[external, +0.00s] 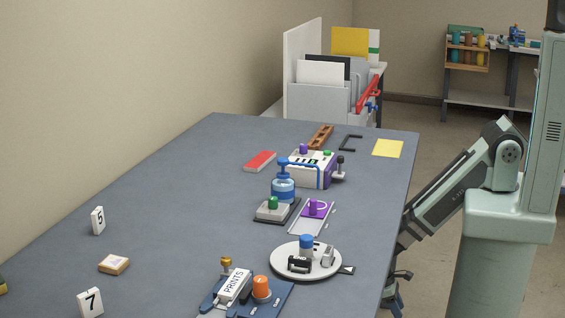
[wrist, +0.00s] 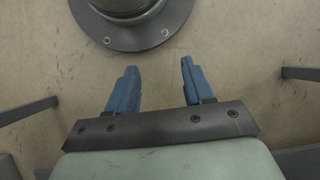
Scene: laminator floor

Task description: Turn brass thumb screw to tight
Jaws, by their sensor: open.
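A small brass thumb screw (external: 226,262) stands upright at the left end of a blue fixture (external: 268,299) near the front of the table. A white block marked PRINTS (external: 234,286) and an orange knob (external: 261,287) sit on the same fixture. The screw's tightness cannot be told from here. My gripper (external: 393,296) hangs low beside the table's right edge, apart from the screw and partly hidden. In the wrist view my gripper (wrist: 158,68) has its two blue fingers spread, with nothing between them and bare floor beyond. The screw is not in the wrist view.
A round white plate (external: 283,265) with a blue knob stands right of the fixture. The table's left middle is mostly clear.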

